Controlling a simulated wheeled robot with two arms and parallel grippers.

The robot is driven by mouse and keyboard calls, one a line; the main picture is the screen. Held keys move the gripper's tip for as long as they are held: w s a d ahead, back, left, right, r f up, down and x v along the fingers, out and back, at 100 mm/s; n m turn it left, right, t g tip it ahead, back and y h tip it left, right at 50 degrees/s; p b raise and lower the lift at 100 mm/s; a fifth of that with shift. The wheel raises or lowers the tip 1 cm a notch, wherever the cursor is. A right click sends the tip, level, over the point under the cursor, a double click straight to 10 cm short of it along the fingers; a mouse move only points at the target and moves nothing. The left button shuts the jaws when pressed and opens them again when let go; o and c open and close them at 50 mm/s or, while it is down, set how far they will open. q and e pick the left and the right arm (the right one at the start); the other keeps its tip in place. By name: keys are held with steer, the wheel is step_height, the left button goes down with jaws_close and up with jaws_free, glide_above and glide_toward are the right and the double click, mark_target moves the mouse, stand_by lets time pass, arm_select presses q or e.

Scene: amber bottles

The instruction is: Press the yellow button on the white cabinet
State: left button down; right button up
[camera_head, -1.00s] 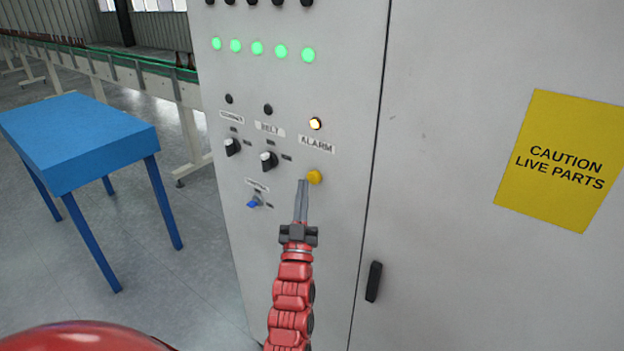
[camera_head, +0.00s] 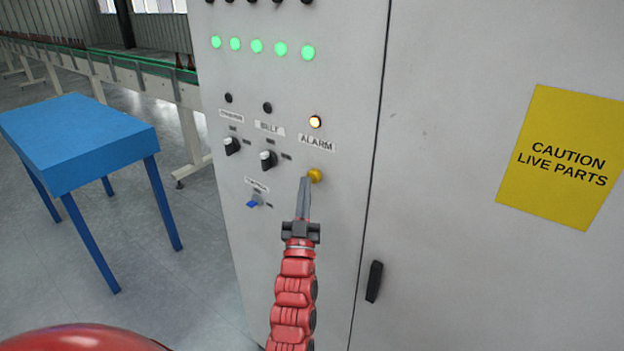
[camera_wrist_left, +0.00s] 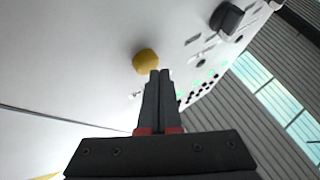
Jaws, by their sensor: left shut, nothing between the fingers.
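The yellow button (camera_head: 315,175) is a small round knob on the white cabinet (camera_head: 440,200), below the ALARM label and a lit amber lamp. My left gripper (camera_head: 305,182) is shut and empty, with its fingertips just left of and slightly below the button in the head view. In the left wrist view the button (camera_wrist_left: 146,62) shows just beyond the closed fingertips (camera_wrist_left: 158,74), a little to their upper left. I cannot tell whether the tips touch it. My right gripper is not in view.
Left of the button are black selector knobs (camera_head: 268,160) and a blue switch (camera_head: 254,201). Several green lamps (camera_head: 257,47) glow above. A blue table (camera_head: 80,130) stands at left.

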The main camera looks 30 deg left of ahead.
arm_select(q)
steer(key=shift+w+b, duration=0.3)
steer(key=shift+w, duration=0.15)
stand_by(0.6)
steer(key=shift+s, duration=0.1)
steer(key=shift+s+b, duration=0.4)
steer(key=shift+s, duration=0.35)
steer(key=s, duration=0.1)
steer(key=s+b, duration=0.1)
steer(key=s, duration=0.3)
steer(key=shift+a+b, duration=0.25)
steer(key=shift+b, duration=0.05)
steer(key=shift+f, duration=0.1)
stand_by(0.6)
